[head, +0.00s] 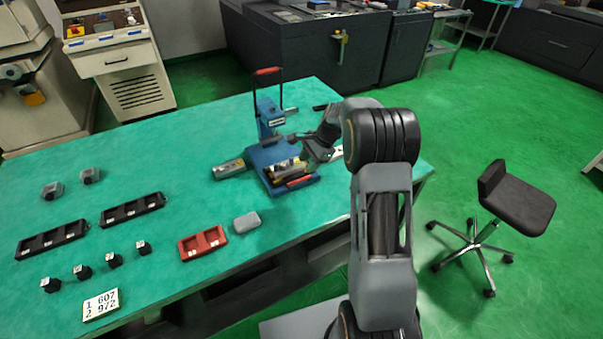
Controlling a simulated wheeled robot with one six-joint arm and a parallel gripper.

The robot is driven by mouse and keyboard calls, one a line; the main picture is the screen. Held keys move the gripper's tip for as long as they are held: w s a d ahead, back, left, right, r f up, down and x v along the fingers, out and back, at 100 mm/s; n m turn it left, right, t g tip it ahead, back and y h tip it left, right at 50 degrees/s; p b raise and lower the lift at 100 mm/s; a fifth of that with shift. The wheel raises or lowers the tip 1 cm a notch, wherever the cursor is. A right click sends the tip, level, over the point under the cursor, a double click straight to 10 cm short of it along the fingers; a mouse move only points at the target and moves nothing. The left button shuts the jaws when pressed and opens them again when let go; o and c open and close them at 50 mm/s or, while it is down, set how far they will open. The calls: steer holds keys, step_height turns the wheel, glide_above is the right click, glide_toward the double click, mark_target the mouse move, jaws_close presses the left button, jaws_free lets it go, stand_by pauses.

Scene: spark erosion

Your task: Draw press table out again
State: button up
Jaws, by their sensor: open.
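The blue press (268,118) stands on the green workbench (190,125), with its red-gripped lever (267,72) standing up. On its blue base, a metallic press table (292,172) with a red strip along its front edge shows at the front. How far it is drawn out I cannot tell. My gripper (303,146) is open at the right side of the press, just above the table area. My wrist hides part of the press's right side, and I cannot tell whether the fingers touch anything.
A grey metal block (229,169) lies left of the press. A red tray (203,243), a grey box (246,222), black trays (132,210), small black blocks (113,261) and a number card (101,304) occupy the bench's left and front. A stool (515,200) stands right.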

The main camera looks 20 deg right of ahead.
steer(key=shift+v, duration=2.3)
steer(key=s+f+n+g+h, duration=0.1)
steer(key=s+f+n, duration=0.1)
steer(key=s+n, duration=0.35)
steer(key=s+a+r+n+t+h, duration=0.1)
steer(key=s+a+r+n, duration=0.1)
steer(key=s, duration=0.4)
steer(key=s+a+r+n+t+h, duration=0.1)
steer(key=s+a+r+n, duration=0.1)
steer(key=s+r+n, duration=0.2)
steer(key=s+a+r+n+t+h, duration=0.1)
steer(key=s+a+r+n, duration=0.2)
steer(key=s, duration=0.7)
steer(key=shift+s+n+t+h, duration=0.25)
steer(key=shift+n+t+h, duration=0.15)
steer(key=shift+n, duration=0.05)
steer(key=shift+a+r, duration=0.1)
steer(key=shift+a, duration=0.05)
